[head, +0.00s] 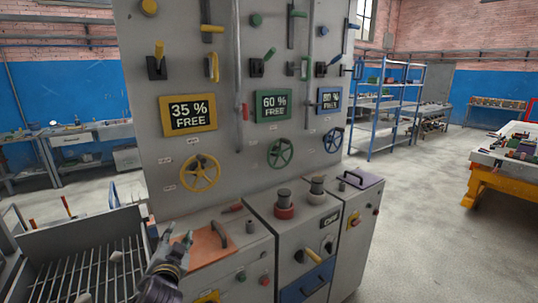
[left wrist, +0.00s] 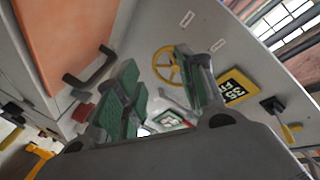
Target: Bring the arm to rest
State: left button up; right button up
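My left gripper (head: 177,239) is low in the head view, in front of the panel cabinet (head: 190,125), near the orange plate (head: 203,246) with its dark handle (head: 219,235). In the left wrist view, the green-padded fingers of the left gripper (left wrist: 160,82) stand apart with nothing between them. The orange plate (left wrist: 65,40) and its handle (left wrist: 92,68) lie left of the fingers there. The yellow handwheel (left wrist: 168,65) shows behind the gap. I cannot tell the exact distance from fingers to plate. My right gripper is in neither view.
A grated metal tray (head: 80,275) stands to the left of the gripper. Right of it, the console bears a red-based knob (head: 285,206) and a yellow lever (head: 313,256). The panel carries levers and signs such as 35 % FREE (head: 188,113). Open floor (head: 420,210) lies right.

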pick_arm(q)
jog(key=s+d+f+n+g+h, duration=0.2)
jog(key=s+f+g, duration=0.4)
jog(key=s+f, duration=0.65)
jog(key=s+d+f+n+g+h, duration=0.1)
jog(key=s+d+f+g+h, duration=0.1)
jog(key=s+f+g, duration=0.8)
jog(key=s+f+t, duration=0.1)
jog(key=s+f, duration=0.2)
jog(key=f, duration=1.4)
jog(key=s+f+t, duration=0.1)
jog(key=s+f, duration=0.3)
jog(key=f, duration=1.3)
jog(key=s+a+f, duration=0.2)
jog(key=s+f, duration=0.8)
jog(key=s, duration=0.1)
jog(key=s+a+f+g, duration=0.1)
jog(key=s+a+f, duration=0.1)
jog(key=s+f, duration=0.8)
jog(key=shift+s+f, duration=0.15)
jog(key=shift+s, duration=0.35)
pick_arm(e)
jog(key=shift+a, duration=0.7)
